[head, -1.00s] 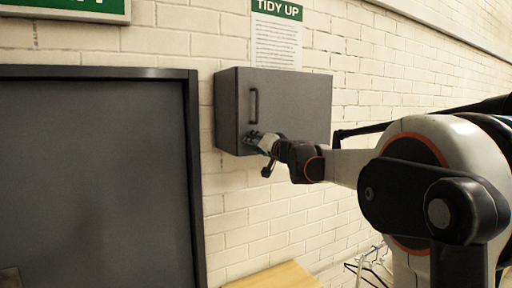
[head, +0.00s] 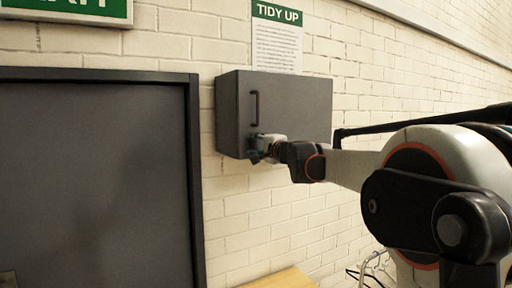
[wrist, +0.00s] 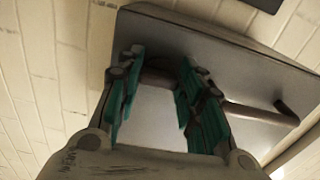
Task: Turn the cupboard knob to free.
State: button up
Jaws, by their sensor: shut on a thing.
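The grey cupboard (head: 295,100) is fixed to the brick wall, and its door looks shut. A dark bar handle (head: 256,108) stands upright near the door's left edge in the head view. My gripper (head: 256,152) is at the door's lower left, below the handle, and hides the knob there. In the wrist view my gripper (wrist: 155,90) has its teal-padded fingers on either side of a brownish knob (wrist: 158,77) on the door face and is shut on it. The bar handle (wrist: 262,114) lies to the right of the fingers. The knob's markings cannot be made out.
A "TIDY UP" notice (head: 277,38) hangs above the cupboard. A large dark door (head: 95,180) in a frame stands to the left. A wooden surface (head: 283,279) and a rack with hangers (head: 375,265) are low down below the cupboard.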

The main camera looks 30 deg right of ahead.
jog(key=shift+m, duration=0.4)
jog(key=o, duration=1.1)
jog(key=shift+d, duration=0.1)
jog(key=shift+c, duration=0.2)
jog(key=shift+s, duration=0.1)
jog(key=s, duration=0.7)
jog(key=shift+s, duration=0.2)
jog(key=shift+d, duration=0.1)
